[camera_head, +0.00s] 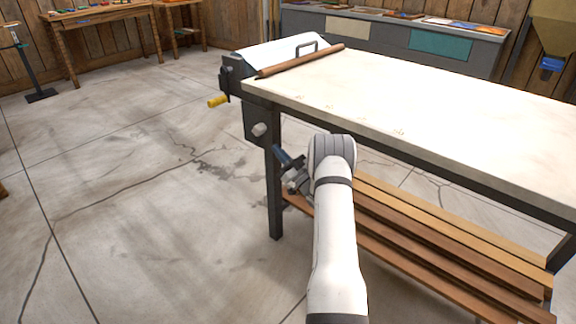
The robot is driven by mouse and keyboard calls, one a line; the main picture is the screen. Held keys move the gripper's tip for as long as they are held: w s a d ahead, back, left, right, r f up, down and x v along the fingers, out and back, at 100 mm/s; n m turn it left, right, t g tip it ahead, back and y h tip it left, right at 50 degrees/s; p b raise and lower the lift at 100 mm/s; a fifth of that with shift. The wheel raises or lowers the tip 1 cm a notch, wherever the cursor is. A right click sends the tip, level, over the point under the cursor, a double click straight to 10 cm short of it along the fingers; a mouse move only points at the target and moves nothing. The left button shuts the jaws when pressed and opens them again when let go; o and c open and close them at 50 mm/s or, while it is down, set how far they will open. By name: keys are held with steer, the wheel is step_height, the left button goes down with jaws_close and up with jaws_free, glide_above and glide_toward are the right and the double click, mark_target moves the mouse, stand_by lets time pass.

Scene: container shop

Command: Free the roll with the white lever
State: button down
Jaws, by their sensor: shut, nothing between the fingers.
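A roll of white sheet (275,54) sits in a dark holder (233,72) at the far left end of the worktable. A crank with a yellow grip (217,101) sticks out from the holder's left side. A white lever end (260,129) shows on a dark box (252,112) below the tabletop, by the near left leg. My gripper (281,156) is just below and right of the white lever, apart from it in the picture. Its fingers are shut and empty. My arm's wrist hides part of the gripper and the table's side.
A brown wooden bar (301,60) lies across the worktable (430,105), whose top is otherwise clear. Wooden planks (440,245) lie on its lower shelf. A table leg (274,190) stands close to my gripper. The concrete floor (120,210) to the left is free.

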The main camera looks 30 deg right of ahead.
mark_target(262, 132)
steer(key=b+x, duration=0.1)
steer(key=x, duration=0.5)
steer(key=shift+b, duration=0.3)
